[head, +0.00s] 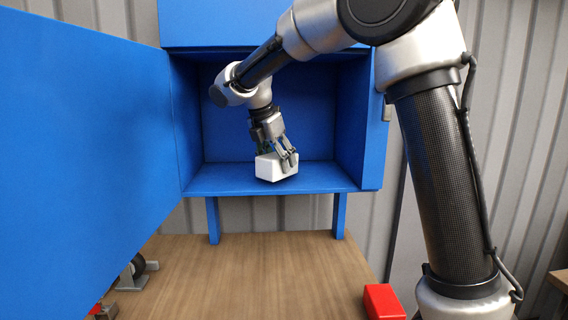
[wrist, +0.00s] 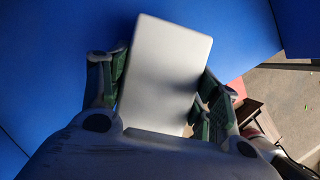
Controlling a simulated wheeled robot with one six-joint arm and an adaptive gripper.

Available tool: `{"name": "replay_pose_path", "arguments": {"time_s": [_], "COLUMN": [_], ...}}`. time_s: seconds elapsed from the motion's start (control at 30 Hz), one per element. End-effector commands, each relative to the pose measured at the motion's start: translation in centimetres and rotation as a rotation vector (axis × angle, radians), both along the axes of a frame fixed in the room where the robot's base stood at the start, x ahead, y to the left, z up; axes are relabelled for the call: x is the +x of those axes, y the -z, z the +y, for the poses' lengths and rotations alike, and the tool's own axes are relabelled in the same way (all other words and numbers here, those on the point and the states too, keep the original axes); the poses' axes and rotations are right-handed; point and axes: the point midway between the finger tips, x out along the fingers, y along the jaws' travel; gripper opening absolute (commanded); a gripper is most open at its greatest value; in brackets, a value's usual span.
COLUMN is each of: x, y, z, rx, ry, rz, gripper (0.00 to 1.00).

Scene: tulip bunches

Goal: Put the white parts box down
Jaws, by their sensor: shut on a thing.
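The white parts box (head: 268,168) is between the fingers of my gripper (head: 285,157) in the head view. It is inside the open blue cabinet, low over the cabinet floor (head: 225,180) near its front edge. I cannot tell whether the box touches the floor; it looks slightly tilted. In the wrist view the white box (wrist: 165,75) fills the middle, with a finger of my gripper (wrist: 160,95) on each side of it. My gripper is shut on the box.
The blue cabinet door (head: 85,150) stands wide open at the left. The cabinet floor around the box is empty. Below is a wooden table (head: 240,275) with a red box (head: 383,301) near its right front and dark metal and red items (head: 130,275) at its left edge.

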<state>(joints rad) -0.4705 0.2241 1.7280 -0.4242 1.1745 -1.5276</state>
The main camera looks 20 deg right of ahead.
Motion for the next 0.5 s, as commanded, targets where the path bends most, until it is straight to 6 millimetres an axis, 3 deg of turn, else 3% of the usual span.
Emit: {"name": "replay_pose_path", "arguments": {"time_s": [0.17,0.27,0.5], "x": [1.8,1.7,1.7], "y": [0.0,1.4,1.5], "z": [-2.8,-2.5,-2.5], "rx": [0.0,-0.001,0.0], "ry": [0.005,0.0,0.001], "rz": [-0.002,0.001,-0.002], "gripper": [0.29,0.29,0.29]}}
